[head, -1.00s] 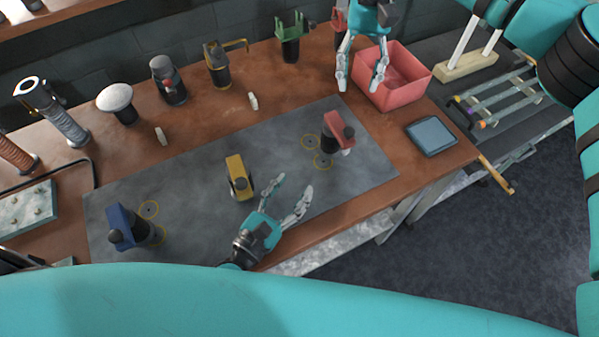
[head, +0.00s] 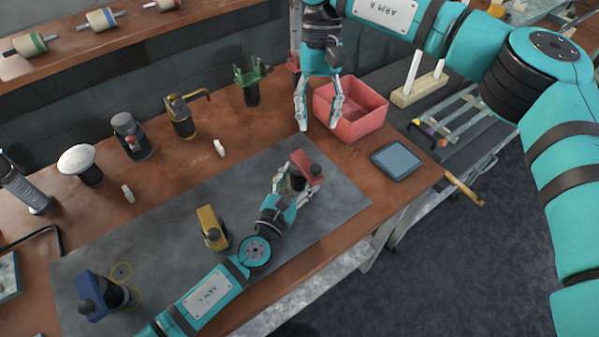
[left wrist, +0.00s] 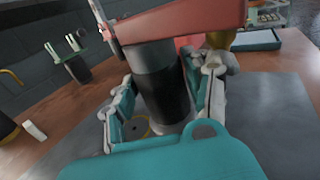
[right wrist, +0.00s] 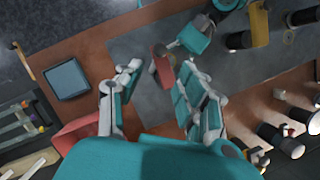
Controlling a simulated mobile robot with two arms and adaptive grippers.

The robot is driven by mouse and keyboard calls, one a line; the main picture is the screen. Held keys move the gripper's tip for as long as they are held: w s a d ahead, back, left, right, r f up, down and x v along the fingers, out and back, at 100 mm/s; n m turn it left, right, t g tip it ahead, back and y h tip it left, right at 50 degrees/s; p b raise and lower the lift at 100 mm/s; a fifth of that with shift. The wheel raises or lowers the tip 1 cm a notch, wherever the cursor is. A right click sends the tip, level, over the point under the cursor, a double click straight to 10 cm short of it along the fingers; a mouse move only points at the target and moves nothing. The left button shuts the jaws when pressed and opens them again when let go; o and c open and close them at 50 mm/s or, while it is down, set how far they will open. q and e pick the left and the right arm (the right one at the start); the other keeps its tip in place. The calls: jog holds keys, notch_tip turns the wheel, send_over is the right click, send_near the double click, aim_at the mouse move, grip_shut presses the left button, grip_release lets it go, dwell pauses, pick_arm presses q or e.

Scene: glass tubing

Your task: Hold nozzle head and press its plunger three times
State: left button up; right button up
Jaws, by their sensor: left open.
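The red-topped nozzle head (head: 306,163) stands on the grey mat (head: 345,190), with a dark knob (head: 315,171) on its right side. It fills the left wrist view as a red top (left wrist: 185,18) over a grey and black body (left wrist: 160,80). My left gripper (head: 288,178) is open, with its fingers on both sides of that body; I cannot tell whether they touch it. My right gripper (head: 318,120) is open and empty, pointing down beyond the red head. In the right wrist view, the red head (right wrist: 162,62) shows between its fingers.
Yellow (head: 212,228) and blue (head: 94,292) heads stand on the mat to the left. A red bin (head: 362,125) is close beside my right gripper. A tablet (head: 397,160) lies near the right table edge. Several tools and fittings line the back.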

aim_at(316, 167)
pick_arm(q)
jog(key=shift+w+d, duration=0.15)
jog(key=shift+w, duration=0.2)
jog(key=shift+c, duration=0.3)
grip_shut()
pick_arm(e)
jog(key=shift+c, duration=0.4)
jog(key=shift+s, duration=0.25)
jog(key=c, duration=0.5)
jog(key=shift+s+t, duration=0.3)
jog(key=shift+t, duration=0.2)
jog(key=shift+c, duration=0.9)
jog(key=s+n+t, duration=0.1)
jog(key=s+t, duration=0.2)
jog(key=shift+r, duration=0.1)
grip_shut()
jog(key=shift+f, duration=3.2)
